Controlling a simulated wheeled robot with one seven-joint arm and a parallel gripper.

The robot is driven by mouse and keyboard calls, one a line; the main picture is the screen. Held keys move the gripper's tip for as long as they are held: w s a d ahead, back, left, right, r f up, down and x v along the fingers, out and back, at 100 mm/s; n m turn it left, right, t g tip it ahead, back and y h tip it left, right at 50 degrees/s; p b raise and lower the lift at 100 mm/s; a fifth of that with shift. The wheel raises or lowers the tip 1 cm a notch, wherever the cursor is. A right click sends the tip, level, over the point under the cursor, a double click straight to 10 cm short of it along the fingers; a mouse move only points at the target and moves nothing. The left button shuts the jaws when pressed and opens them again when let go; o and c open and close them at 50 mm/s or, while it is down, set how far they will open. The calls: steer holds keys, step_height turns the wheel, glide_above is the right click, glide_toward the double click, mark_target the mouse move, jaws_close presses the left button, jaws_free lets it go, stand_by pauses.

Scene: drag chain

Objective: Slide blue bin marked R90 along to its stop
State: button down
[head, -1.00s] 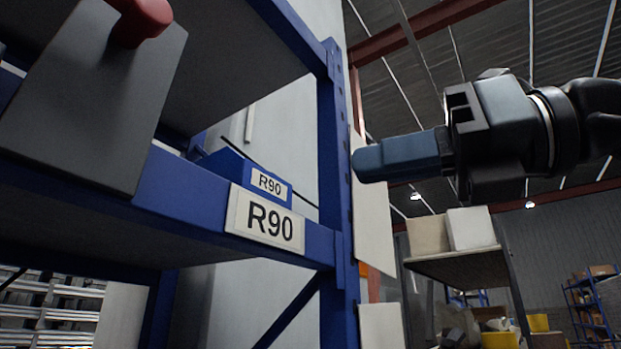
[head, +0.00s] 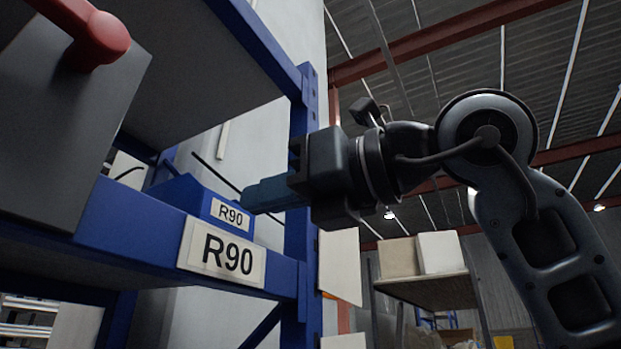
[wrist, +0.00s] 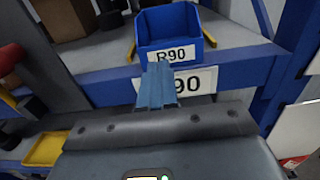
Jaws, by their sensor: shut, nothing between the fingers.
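The blue bin marked R90 (head: 205,201) sits on the blue rack shelf, behind the beam's larger R90 label (head: 221,252). In the wrist view the bin (wrist: 168,30) is open-topped and looks empty, with its label facing me. My gripper (head: 246,200) is shut, its blue fingers pointing left at the bin's right end in the head view. In the wrist view the fingertips (wrist: 158,68) lie just below the bin's label, over the beam. I cannot tell whether they touch the bin.
A blue rack upright (head: 302,190) stands right of the bin. A grey panel with a red handle (head: 85,28) is at the left. A yellow tray (wrist: 45,150) shows lower left in the wrist view. A shelf with boxes (head: 425,285) stands farther back.

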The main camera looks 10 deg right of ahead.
mark_target(223, 210)
steer(key=x, duration=0.3)
steer(key=shift+w+a+p, duration=0.1)
steer(key=shift+p, duration=0.25)
steer(key=shift+w+a+f, duration=0.15)
steer(key=shift+w+a, duration=0.05)
steer(key=shift+a, duration=0.05)
steer(key=b+x, duration=0.2)
steer(key=x, duration=0.2)
steer(key=shift+s, duration=0.1)
steer(key=shift+a, duration=0.15)
steer(key=shift+w, duration=0.2)
